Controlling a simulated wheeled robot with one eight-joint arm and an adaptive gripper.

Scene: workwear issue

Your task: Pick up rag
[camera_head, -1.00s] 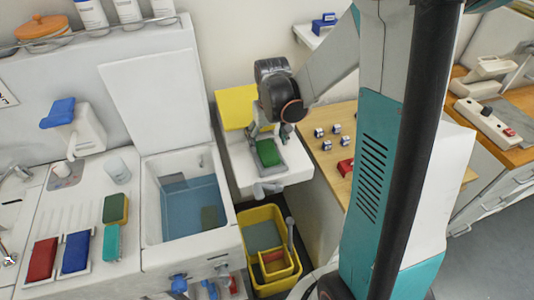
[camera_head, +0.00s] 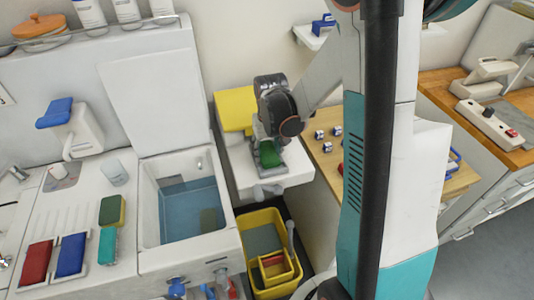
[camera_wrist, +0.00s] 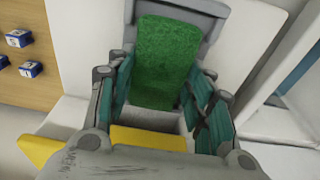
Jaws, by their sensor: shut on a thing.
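The green rag (camera_wrist: 168,50) is a flat, rough-textured piece in a grey holder (camera_wrist: 205,8) in the wrist view. In the head view the rag (camera_head: 271,158) is partly hidden by my gripper, on the white surface right of the sink. My gripper (camera_head: 266,146) is down at it. In the wrist view my gripper (camera_wrist: 158,72) has its teal-lined fingers on both sides of the rag, shut on it. The rag still lies at its holder; I cannot tell whether it is lifted at all.
A sink with water (camera_head: 188,210) is to the left, with red (camera_head: 36,263) and blue (camera_head: 71,254) pads beside it. A yellow bucket (camera_head: 249,222) stands below. Small blue-and-white blocks (camera_head: 336,131) lie on the wooden top to the right. A yellow panel (camera_head: 233,108) is behind.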

